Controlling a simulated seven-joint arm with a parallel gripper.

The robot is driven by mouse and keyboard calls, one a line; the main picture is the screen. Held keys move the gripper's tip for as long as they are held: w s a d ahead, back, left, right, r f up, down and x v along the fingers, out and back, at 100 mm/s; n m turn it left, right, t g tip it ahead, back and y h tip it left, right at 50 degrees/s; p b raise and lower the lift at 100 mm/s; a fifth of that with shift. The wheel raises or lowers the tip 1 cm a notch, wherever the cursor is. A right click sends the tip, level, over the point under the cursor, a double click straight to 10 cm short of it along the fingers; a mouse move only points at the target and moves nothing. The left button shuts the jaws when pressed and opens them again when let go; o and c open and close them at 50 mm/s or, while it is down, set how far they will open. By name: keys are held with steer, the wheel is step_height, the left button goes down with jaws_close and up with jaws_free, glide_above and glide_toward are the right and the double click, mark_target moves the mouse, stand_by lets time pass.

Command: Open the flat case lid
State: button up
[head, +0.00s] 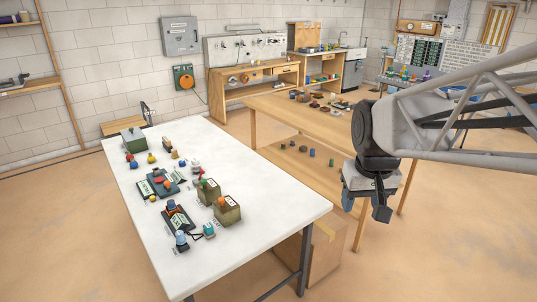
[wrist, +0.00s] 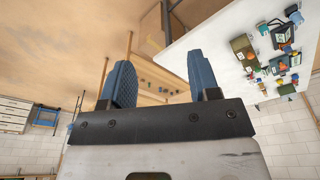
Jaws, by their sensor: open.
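Small flat items lie on the white table (head: 250,245). One is a flat dark teal case-like piece (head: 160,185) left of the middle; another is a dark flat piece (head: 178,220) with a pale label near the front. I cannot tell for sure which is the flat case, or how its lid stands. My gripper (head: 366,207) hangs to the right, off the white table and well apart from these items. In the wrist view its blue fingers (wrist: 160,78) are spread with nothing between them. The white table (wrist: 205,45) shows at the upper right there.
A green box (head: 133,141) is at the table's far end. A wooden table (head: 270,112) with small objects stands behind. The white table's right side is clear.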

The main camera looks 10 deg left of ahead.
steer(key=w+a+f+n, duration=0.2)
steer(key=w+a, duration=0.7)
steer(key=w, duration=0.4)
steer(key=n+g, duration=0.2)
steer(key=n, duration=0.3)
glide_above(221, 199)
step_height(221, 199, down, 21)
steer(key=shift+d, duration=0.15)
steer(key=shift+w+f, duration=0.1)
steer(key=shift+f, duration=0.1)
steer(key=shift+f, duration=3.8)
